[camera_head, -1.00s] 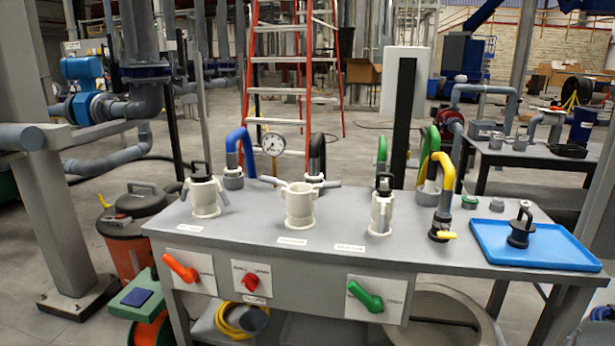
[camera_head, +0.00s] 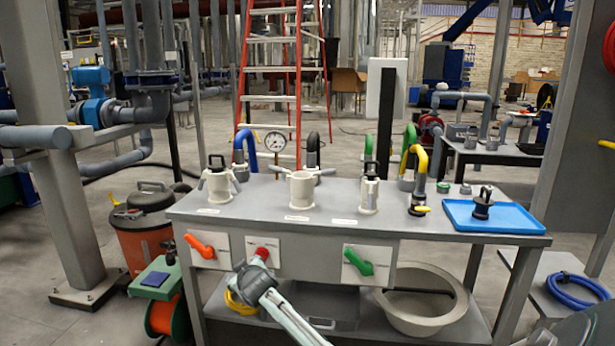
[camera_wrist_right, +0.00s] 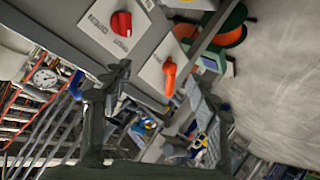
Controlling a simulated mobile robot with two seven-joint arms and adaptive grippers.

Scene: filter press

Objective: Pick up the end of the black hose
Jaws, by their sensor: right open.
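The black hose (camera_head: 313,148) arches up behind the grey bench, between the pressure gauge and the green hose. Its lower end is hidden behind a white fitting (camera_head: 301,190), and I cannot pick it out in the right wrist view. My right gripper (camera_head: 254,268) is in front of the bench, just below the red knob (camera_head: 264,254), well short of the hose. In the right wrist view this gripper (camera_wrist_right: 160,82) is open with nothing between its fingers. My left gripper is not in view.
The bench (camera_head: 250,205) carries white fittings and a blue tray (camera_head: 520,217). An orange handle (camera_head: 200,246) and green handle (camera_head: 358,262) stick out from its front. A blue hose (camera_head: 245,142) and yellow hose (camera_head: 420,158) stand behind. A grey basin (camera_head: 425,310) sits underneath.

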